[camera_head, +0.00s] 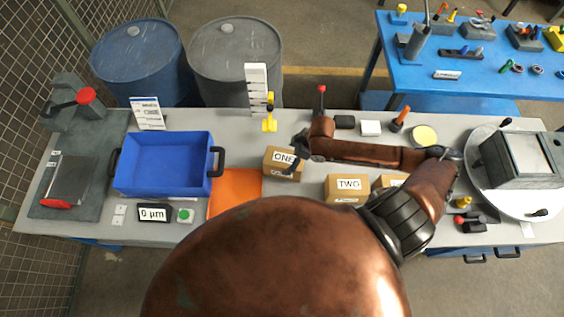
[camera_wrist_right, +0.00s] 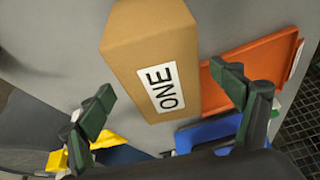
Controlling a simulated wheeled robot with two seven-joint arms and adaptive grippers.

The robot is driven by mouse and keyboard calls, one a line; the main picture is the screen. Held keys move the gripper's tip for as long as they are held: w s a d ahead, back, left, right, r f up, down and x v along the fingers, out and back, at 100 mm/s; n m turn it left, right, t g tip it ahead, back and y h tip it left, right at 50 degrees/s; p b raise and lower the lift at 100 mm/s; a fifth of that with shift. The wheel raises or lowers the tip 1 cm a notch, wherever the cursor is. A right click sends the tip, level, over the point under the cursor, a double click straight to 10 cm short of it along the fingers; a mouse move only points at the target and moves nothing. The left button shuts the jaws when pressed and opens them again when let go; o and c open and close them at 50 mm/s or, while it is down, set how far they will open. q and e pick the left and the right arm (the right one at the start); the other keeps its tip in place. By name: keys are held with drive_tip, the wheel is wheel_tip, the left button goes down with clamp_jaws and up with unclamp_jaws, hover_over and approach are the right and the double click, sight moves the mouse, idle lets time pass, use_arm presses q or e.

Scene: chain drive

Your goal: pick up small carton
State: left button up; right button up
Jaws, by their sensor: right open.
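A brown carton labelled ONE (camera_head: 281,166) stands on the grey bench, right of the orange mat. In the right wrist view the carton ONE (camera_wrist_right: 155,50) lies ahead between the fingers, with gaps at both sides. My right gripper (camera_head: 296,158) is open and empty at this carton, partly covering it in the head view. It also shows in the right wrist view (camera_wrist_right: 168,98). A carton labelled TWO (camera_head: 347,187) stands to the right. A third carton (camera_head: 388,181) is mostly hidden behind my arm. My left gripper is out of view.
A grey machine (camera_head: 520,158) sits on a round white plate at right. My right arm covers the front middle.

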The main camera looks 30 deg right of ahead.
drive_tip(key=x, duration=0.5)
drive_tip(key=shift+s+f+p, duration=0.1)
drive_tip(key=shift+f+p, duration=0.05)
drive_tip(key=shift+p, duration=0.2)
drive_tip(key=shift+a+f, duration=0.1)
drive_tip(key=shift+f, duration=0.25)
drive_tip(key=shift+c, duration=0.4)
drive_tip(key=c, duration=2.1)
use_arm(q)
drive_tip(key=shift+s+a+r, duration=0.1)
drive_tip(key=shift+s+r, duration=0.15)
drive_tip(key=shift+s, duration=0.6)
use_arm(e)
drive_tip(key=shift+w+r, duration=0.2)
drive_tip(key=shift+w, duration=0.1)
drive_tip(key=shift+r, duration=0.1)
